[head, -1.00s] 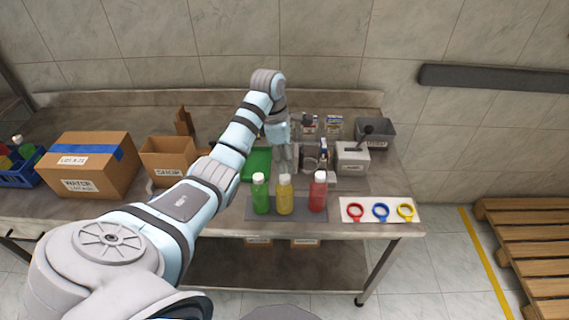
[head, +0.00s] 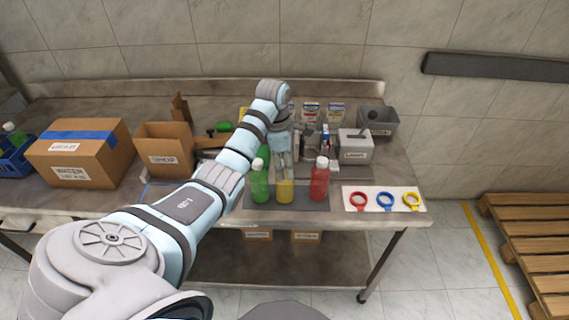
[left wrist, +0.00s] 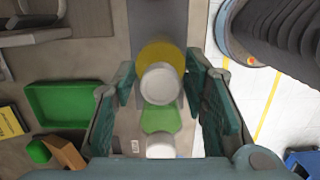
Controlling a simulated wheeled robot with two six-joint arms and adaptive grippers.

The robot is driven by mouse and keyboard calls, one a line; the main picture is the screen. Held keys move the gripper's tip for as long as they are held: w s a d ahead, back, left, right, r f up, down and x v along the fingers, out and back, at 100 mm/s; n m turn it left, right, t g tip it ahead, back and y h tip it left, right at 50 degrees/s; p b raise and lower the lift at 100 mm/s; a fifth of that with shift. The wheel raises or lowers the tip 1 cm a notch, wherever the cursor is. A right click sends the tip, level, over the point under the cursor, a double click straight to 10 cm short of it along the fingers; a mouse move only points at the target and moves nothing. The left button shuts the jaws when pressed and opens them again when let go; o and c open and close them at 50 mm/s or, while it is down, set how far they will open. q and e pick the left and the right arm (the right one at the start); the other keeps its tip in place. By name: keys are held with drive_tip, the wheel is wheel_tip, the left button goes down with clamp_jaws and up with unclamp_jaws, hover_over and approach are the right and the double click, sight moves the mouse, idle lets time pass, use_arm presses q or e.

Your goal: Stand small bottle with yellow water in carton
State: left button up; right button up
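The small bottle with yellow water (head: 285,191) stands upright between a green bottle (head: 260,184) and a red bottle (head: 319,180) on a grey mat (head: 300,195). My left gripper (head: 284,160) is at its top and hides its cap in the head view. In the left wrist view, the yellow bottle's white cap (left wrist: 161,82) lies between the open fingers (left wrist: 163,90), with gaps on both sides. The open brown carton (head: 168,158) stands empty-looking to the left, partly behind my left arm; its inside is mostly unseen. My right gripper is not in view.
A closed, taped box (head: 82,155) and a blue crate (head: 14,160) stand at the left. A white panel with coloured rings (head: 384,199) lies right of the bottles. A grey device (head: 355,146) stands behind. A green tray (left wrist: 72,103) lies nearby.

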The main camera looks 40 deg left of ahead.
use_arm(q)
drive_tip(key=shift+s, duration=0.1)
drive_tip(key=c, duration=0.6)
drive_tip(key=shift+r, duration=0.1)
wheel_tip(320, 180, up, 7)
drive_tip(key=p, duration=0.6)
clamp_jaws()
drive_tip(key=shift+f+b, duration=0.6)
drive_tip(key=shift+f, duration=0.05)
drive_tip(key=shift+r, duration=0.15)
